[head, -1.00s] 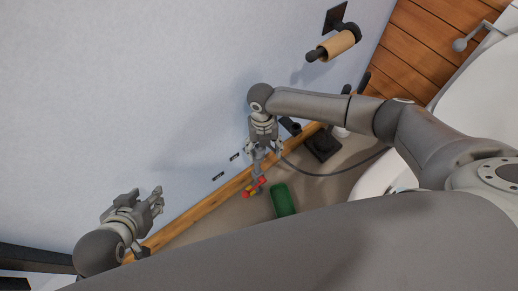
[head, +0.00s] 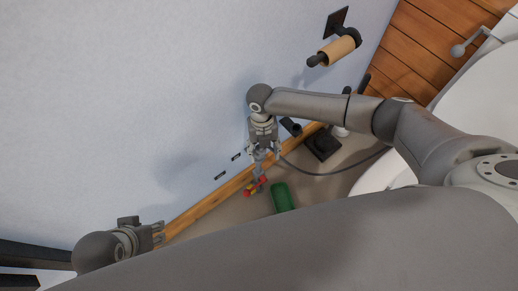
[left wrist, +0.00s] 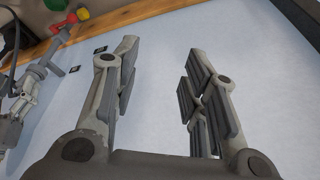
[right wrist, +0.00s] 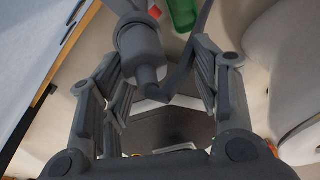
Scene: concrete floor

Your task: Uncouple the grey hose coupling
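The grey hose coupling (right wrist: 140,42) shows in the right wrist view as a thick grey cylinder with a narrower end. My right gripper (right wrist: 155,62) is open, with its fingers on either side of the narrower end and visible gaps to it. In the head view the right gripper (head: 263,146) points down at the coupling (head: 259,161), above a red and yellow tap fitting (head: 256,187) low by the wall. My left gripper (head: 158,233) is at the lower left of the head view, away from the coupling. Its fingers are open and empty in the left wrist view (left wrist: 163,50).
A dark hose (head: 335,173) runs right from near the right gripper. A paper roll holder (head: 335,48) sticks out of the wall, and a white tub (head: 480,95) stands at right.

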